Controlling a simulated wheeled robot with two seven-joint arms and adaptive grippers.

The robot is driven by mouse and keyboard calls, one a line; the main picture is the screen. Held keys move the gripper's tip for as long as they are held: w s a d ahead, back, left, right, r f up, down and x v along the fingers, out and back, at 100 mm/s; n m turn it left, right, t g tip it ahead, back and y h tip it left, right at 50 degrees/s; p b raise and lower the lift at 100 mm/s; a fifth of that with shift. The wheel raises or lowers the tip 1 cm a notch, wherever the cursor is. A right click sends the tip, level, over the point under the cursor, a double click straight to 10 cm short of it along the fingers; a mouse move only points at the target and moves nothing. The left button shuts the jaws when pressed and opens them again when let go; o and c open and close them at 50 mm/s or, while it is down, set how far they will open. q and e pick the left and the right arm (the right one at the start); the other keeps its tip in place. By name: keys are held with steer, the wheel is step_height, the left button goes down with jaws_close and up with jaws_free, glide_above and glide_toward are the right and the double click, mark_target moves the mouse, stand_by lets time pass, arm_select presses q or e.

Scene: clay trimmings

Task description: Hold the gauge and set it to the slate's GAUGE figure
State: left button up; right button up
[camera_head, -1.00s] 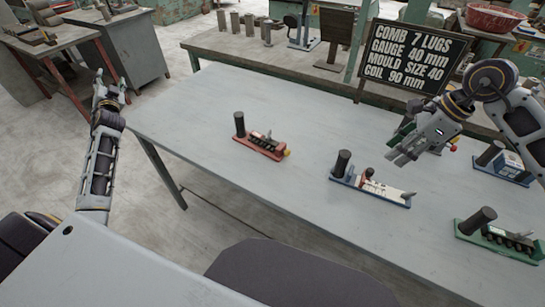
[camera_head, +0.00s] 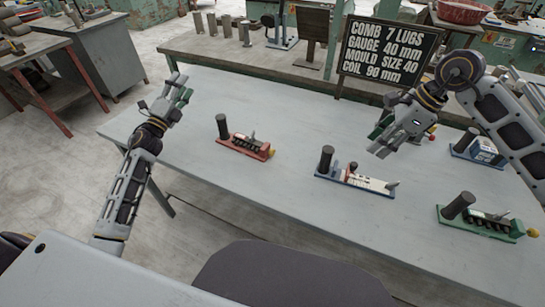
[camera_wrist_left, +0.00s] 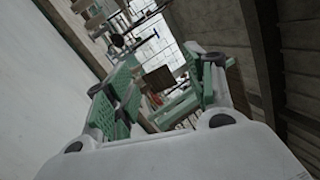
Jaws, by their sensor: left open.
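The slate (camera_head: 388,52) stands at the back of the table and reads GAUGE 40 mm, among other lines. A blue-based device (camera_head: 356,182) with a black post and a white strip lies mid-table; it looks like the gauge, though I cannot be sure. My right gripper (camera_head: 376,142) hangs above and behind it, apart from it, and looks open and empty. My left gripper (camera_head: 183,87) is open and empty over the table's left end, left of the red device. In the left wrist view its green-padded fingers (camera_wrist_left: 165,100) are spread with nothing between them.
A red device (camera_head: 246,147) with a black post and yellow knob stands left of centre. A green device (camera_head: 480,222) stands front right, and another blue one (camera_head: 478,148) behind it. The grey table (camera_head: 290,205) is bare between them. A bench with metal cylinders (camera_head: 228,27) is behind.

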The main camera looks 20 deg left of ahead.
mark_target(324, 170)
arm_select(q)
steer(key=d+m+h, duration=0.2)
steer(key=d, duration=0.2)
steer(key=s+d+m+g+h, duration=0.1)
steer(key=d+m+h, duration=0.1)
steer(key=d+m, duration=0.1)
steer(key=d+f+m+g+h, duration=0.1)
steer(key=d+m+h, duration=0.1)
steer(key=d, duration=0.3)
steer(key=shift+s+d+m+h, duration=0.2)
steer(key=shift+d+m+h, duration=0.1)
steer(key=shift+m+h, duration=0.15)
steer(key=s+d+f+m+g+h, duration=0.2)
steer(key=s+d+f+m+g, duration=0.1)
steer(key=d+m, duration=0.3)
steer(key=s+d+f+m+g+h, duration=0.3)
steer(key=d+m+g, duration=0.3)
steer(key=d, duration=0.3)
steer(key=s+d+f+m+g+h, duration=0.3)
steer(key=s+d+m+g, duration=0.1)
steer(key=d+m, duration=0.3)
steer(key=shift+s+d+f+m+g, duration=0.15)
steer(key=shift+s+d+m+g, duration=0.05)
steer(key=shift+s+m, duration=0.2)
steer(key=shift+s+d+f+m+g, duration=0.1)
steer(key=shift+s+d+m+g, duration=0.1)
steer(key=shift+s+m, duration=0.2)
